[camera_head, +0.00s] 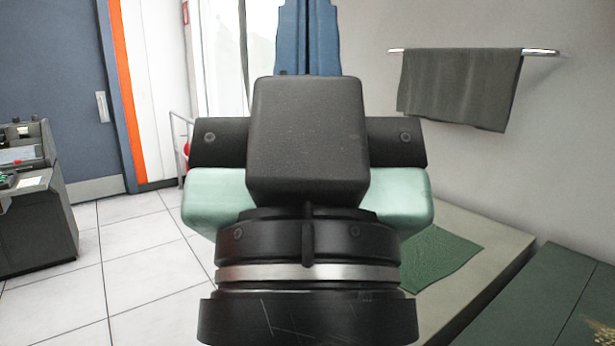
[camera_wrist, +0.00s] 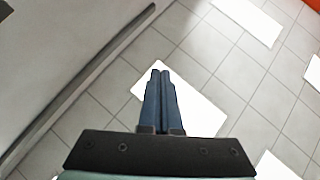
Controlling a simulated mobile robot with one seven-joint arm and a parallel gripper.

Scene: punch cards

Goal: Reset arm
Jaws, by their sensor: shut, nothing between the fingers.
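My gripper (camera_head: 308,38) is in the top middle of the head view, raised in front of the body, with its two blue fingers pointing up in the picture. The black wrist and pale green housing hide much of the middle of that view. In the wrist view my gripper (camera_wrist: 161,74) shows its blue fingers side by side and touching, with nothing between them. Tiled floor with bright white patches lies beyond the fingertips.
A grey towel (camera_head: 459,88) hangs on a wall rail (camera_head: 540,52) at right. Below it are a ledge with a green mat (camera_head: 440,258) and a dark green surface (camera_head: 560,300). A grey machine (camera_head: 38,215) stands at left, near a blue door (camera_head: 50,80). Tiled floor (camera_head: 130,260) between is clear.

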